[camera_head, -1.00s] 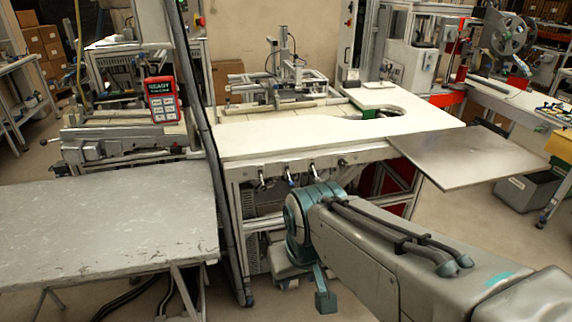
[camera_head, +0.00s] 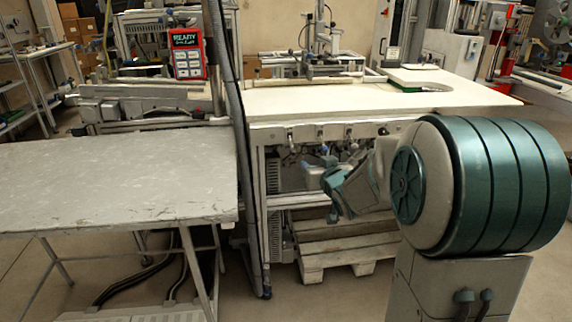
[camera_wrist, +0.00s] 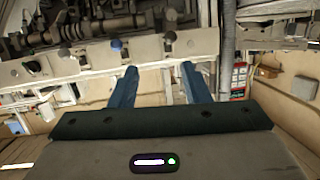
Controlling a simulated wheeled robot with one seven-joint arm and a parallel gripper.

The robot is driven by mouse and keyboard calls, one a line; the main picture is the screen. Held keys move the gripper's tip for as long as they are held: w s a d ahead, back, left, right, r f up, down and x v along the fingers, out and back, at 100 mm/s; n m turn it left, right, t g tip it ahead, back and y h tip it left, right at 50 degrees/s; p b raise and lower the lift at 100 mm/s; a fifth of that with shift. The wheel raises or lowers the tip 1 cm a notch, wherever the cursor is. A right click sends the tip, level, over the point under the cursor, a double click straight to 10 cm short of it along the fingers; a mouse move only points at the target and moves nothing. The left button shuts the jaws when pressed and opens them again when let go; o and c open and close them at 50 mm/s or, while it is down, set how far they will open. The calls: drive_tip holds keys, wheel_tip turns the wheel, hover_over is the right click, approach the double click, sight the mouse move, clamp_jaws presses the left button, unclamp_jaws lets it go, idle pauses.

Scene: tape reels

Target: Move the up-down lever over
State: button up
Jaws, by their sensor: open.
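A row of several small levers (camera_head: 320,134) sits on the front rail below the white worktop (camera_head: 330,99). In the wrist view the rail (camera_wrist: 140,50) crosses the upper left, with dark knobs (camera_wrist: 169,37) and one blue knob (camera_wrist: 115,43). I cannot tell which is the up-down lever; no labels are readable. My gripper (camera_wrist: 158,76) is open and empty, its two blue fingers pointing toward the rail and apart from the knobs. In the head view it (camera_head: 330,178) is below the lever row, partly hidden by my arm.
A grey metal table (camera_head: 110,185) stands at the left. A dark upright post (camera_head: 228,150) rises between it and the worktop. A red handheld panel reading READY (camera_head: 187,55) hangs behind. A wooden pallet (camera_head: 350,250) lies under the worktop.

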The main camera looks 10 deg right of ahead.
sight(295, 153)
drive_tip(key=w+a+f+y+b, duration=0.1)
drive_tip(key=w, duration=0.4)
drive_tip(key=w+a+f+t+y+b, duration=0.1)
drive_tip(key=w, duration=0.4)
drive_tip(key=w+a+f+t+b, duration=0.1)
drive_tip(key=w+a, duration=0.1)
drive_tip(key=w, duration=0.4)
drive_tip(key=shift+w+f+n+y+b, duration=0.1)
drive_tip(key=shift+n+y+b, duration=0.2)
drive_tip(key=shift+y+b, duration=0.1)
clamp_jaws()
